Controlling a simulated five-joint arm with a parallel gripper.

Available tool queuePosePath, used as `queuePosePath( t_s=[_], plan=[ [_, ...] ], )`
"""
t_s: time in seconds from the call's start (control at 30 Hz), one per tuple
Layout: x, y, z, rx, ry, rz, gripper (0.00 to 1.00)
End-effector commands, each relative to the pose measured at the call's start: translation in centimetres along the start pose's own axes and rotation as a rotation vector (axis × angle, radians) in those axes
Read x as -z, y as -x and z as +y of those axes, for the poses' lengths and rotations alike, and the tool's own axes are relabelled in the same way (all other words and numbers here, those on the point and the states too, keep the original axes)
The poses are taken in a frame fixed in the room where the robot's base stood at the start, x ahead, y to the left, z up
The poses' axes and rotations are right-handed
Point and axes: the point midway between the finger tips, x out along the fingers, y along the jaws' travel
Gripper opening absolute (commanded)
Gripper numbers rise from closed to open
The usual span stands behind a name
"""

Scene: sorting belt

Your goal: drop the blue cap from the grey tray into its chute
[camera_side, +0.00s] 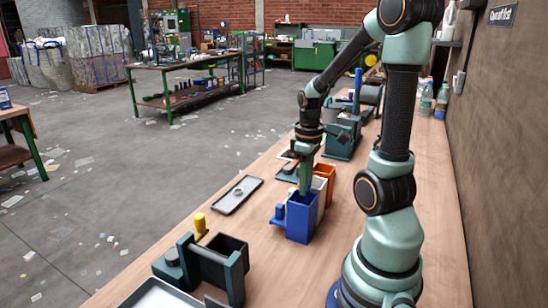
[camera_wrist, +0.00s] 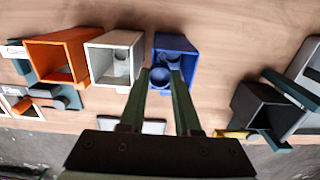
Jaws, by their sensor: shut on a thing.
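My gripper (camera_wrist: 162,76) is shut on the blue cap (camera_wrist: 159,75), a small round piece between the two green fingertips. In the wrist view the cap overlaps the near edge of the blue chute (camera_wrist: 190,54), a square open-topped box. In the side view my gripper (camera_side: 304,188) hangs at the blue chute (camera_side: 302,222), and a rounded blue piece shows at the chute's left side. The height of the cap above the rim is hard to tell.
A white chute (camera_wrist: 99,60) and an orange chute (camera_wrist: 50,52) stand beside the blue one. A dark open box (camera_side: 232,246) and a yellow cylinder (camera_side: 200,223) stand nearer the side camera. Bare wood lies between tray and chutes.

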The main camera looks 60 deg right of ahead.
Motion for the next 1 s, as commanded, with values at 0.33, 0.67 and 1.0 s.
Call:
queuePosePath(
  t_s=[0.33,0.67,1.0],
  plan=[
    [0.0,-0.1,0.0,0.0,0.0,0.0,0.62],
    [0.0,0.0,0.0,0.0,0.0,0.0,0.66],
    [0.1,4.6,0.1,-0.005,0.0,0.006,0.66]
  ],
)
